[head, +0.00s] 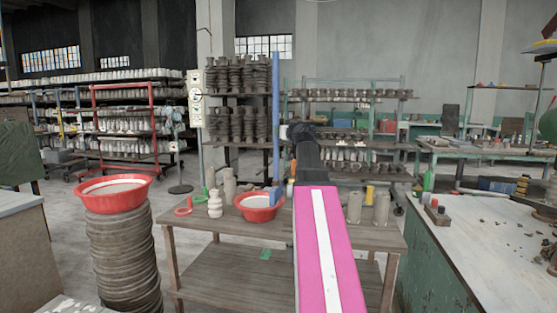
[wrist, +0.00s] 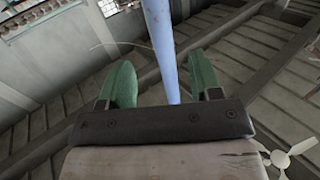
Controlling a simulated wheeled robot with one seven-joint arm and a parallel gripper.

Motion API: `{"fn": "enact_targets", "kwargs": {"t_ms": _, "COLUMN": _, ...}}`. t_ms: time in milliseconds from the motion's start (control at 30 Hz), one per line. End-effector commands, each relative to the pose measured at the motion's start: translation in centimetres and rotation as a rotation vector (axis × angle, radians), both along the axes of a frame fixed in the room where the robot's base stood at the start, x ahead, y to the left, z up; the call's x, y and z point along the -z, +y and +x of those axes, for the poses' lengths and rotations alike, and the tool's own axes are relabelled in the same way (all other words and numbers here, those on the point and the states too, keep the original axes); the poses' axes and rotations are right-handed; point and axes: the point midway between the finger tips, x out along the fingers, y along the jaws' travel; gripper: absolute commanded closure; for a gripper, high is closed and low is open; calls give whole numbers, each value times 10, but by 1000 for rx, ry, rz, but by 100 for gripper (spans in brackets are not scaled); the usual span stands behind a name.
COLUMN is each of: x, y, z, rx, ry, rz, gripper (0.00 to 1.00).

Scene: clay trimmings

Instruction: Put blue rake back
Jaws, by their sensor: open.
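The blue rake (head: 276,110) stands upright at the wooden table in the head view, its long handle rising well above the table. Its lower end is by the red bowl (head: 258,212); whether it rests in the bowl or behind it I cannot tell. The dark end of my arm is just right of the handle, and the fingers are hard to make out there. In the wrist view my gripper (wrist: 163,80) has its two green fingers spread apart. The blue handle (wrist: 160,40) shows between them, with a gap on each side.
The wooden table (head: 205,243) also holds clay bottles (head: 215,204) and grey cylinders (head: 381,208). A second red bowl (head: 112,190) tops a dark stack at the left. A workbench (head: 490,245) with clay scraps stands at the right. Pottery racks fill the back.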

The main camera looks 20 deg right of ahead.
Motion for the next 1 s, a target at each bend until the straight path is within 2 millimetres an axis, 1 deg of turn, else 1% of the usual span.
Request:
{"fn": "enact_targets", "kwargs": {"t_ms": 33, "x": 0, "y": 0, "z": 8, "rx": -1, "ry": 1, "rz": 0, "gripper": 42}}
{"fn": "enact_targets", "kwargs": {"t_ms": 233, "x": 0, "y": 1, "z": 39, "rx": -3, "ry": 3, "rz": 1, "gripper": 42}}
{"fn": "enact_targets", "kwargs": {"t_ms": 300, "x": 1, "y": 2, "z": 46, "rx": -2, "ry": 3, "rz": 1, "gripper": 42}}
{"fn": "enact_targets", "kwargs": {"t_ms": 467, "x": 2, "y": 2, "z": 54, "rx": -1, "ry": 3, "rz": 1, "gripper": 42}}
{"fn": "enact_targets", "kwargs": {"t_ms": 533, "x": 3, "y": 3, "z": 60, "rx": -2, "ry": 3, "rz": 1, "gripper": 42}}
{"fn": "enact_targets", "kwargs": {"t_ms": 800, "x": 7, "y": 4, "z": 97, "rx": -2, "ry": 3, "rz": 1, "gripper": 42}}
{"fn": "enact_targets", "kwargs": {"t_ms": 900, "x": 8, "y": 5, "z": 102, "rx": -1, "ry": 3, "rz": 1, "gripper": 42}}
{"fn": "enact_targets", "kwargs": {"t_ms": 1000, "x": 8, "y": 5, "z": 101, "rx": -1, "ry": 3, "rz": 1, "gripper": 42}}
